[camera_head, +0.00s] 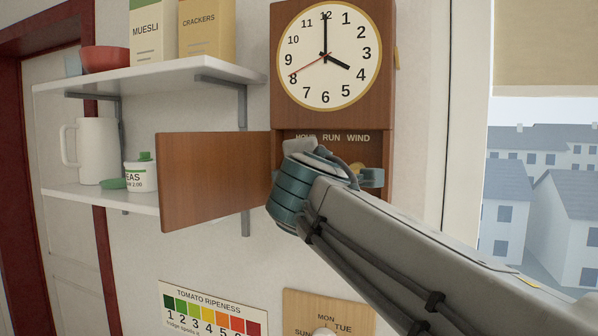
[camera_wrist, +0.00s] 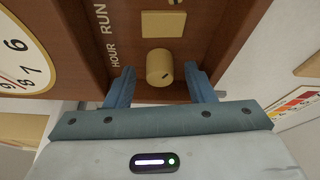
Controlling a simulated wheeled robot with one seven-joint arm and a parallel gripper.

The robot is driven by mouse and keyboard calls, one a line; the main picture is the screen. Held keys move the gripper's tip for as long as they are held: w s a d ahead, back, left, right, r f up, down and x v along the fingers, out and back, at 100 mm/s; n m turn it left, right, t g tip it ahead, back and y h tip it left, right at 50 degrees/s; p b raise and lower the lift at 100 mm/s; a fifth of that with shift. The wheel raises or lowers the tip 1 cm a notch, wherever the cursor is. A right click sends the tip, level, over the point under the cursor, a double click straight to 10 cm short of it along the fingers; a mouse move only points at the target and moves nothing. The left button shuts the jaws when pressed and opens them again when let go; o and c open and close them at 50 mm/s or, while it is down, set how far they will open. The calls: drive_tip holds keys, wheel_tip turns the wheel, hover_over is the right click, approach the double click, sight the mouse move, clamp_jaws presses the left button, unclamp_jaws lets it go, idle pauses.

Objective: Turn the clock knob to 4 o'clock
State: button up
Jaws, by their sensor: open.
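The wall clock (camera_head: 325,95) has a wooden case and a white dial. Its short hand points at 4, its long hand at 12, and a thin red hand near 8. Below the dial is an open compartment lettered HOUR, RUN and WIND. My gripper (camera_wrist: 160,74) is open, one blue finger on each side of the knob, with gaps visible. In the head view my arm hides the knob.
The clock's wooden door (camera_head: 213,180) hangs open to the left. Shelves (camera_head: 150,76) hold boxes, a red bowl and a white jug (camera_head: 97,150). A ripeness chart (camera_head: 213,308) and a day dial board (camera_head: 328,308) are below. A window is at right.

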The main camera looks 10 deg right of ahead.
drive_tip(key=b+v, duration=0.3)
drive_tip(key=v, duration=1)
drive_tip(key=shift+s, duration=0.35)
drive_tip(key=shift+f, duration=0.15)
